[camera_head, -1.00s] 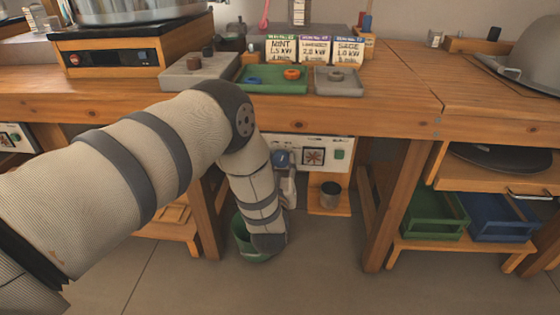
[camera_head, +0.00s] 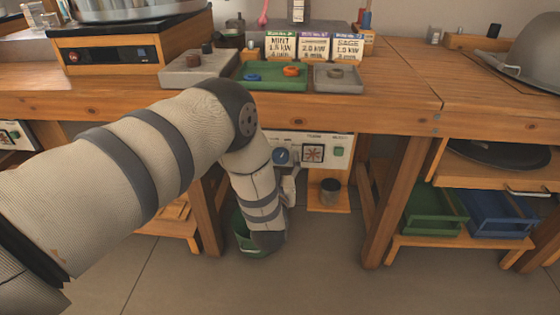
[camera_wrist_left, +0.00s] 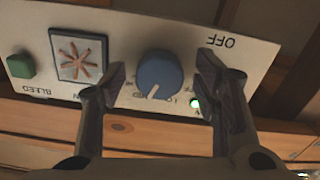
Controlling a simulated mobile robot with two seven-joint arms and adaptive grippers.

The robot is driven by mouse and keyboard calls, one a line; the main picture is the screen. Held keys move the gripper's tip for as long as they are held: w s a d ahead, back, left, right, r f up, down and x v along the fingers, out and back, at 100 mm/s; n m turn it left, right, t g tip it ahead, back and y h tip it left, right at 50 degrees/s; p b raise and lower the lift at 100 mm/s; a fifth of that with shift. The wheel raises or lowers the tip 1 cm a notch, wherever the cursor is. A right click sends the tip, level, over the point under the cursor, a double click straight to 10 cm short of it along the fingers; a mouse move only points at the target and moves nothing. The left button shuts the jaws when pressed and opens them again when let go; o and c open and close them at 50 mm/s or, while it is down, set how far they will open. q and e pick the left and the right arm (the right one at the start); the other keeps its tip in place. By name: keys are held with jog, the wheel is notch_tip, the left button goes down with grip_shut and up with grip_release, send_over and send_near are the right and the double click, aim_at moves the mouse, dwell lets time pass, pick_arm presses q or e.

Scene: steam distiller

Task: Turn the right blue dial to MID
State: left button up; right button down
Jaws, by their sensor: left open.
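The right blue dial (camera_head: 281,156) is a round knob on the white control panel (camera_head: 340,141) under the bench, with a pale pointer line. In the left wrist view the dial (camera_wrist_left: 158,75) appears between the two fingers of my left gripper (camera_wrist_left: 160,78), on a panel with upside-down lettering. The fingers are apart, one each side of the dial; contact with it is not visible. In the head view my left gripper (camera_head: 291,178) shows only partly, just below the panel, behind my forearm. My right gripper is not in view.
On the panel, a square with a red star-shaped valve (camera_head: 313,153) and a green button (camera_head: 338,151) sit right of the dial. A green lamp (camera_wrist_left: 195,103) is lit near one finger. A grey cup (camera_head: 330,190) stands on a low shelf. A green bucket (camera_head: 243,236) is on the floor.

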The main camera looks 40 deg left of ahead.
pick_arm(q)
jog(key=v, duration=1.2)
jog(key=shift+a, duration=0.1)
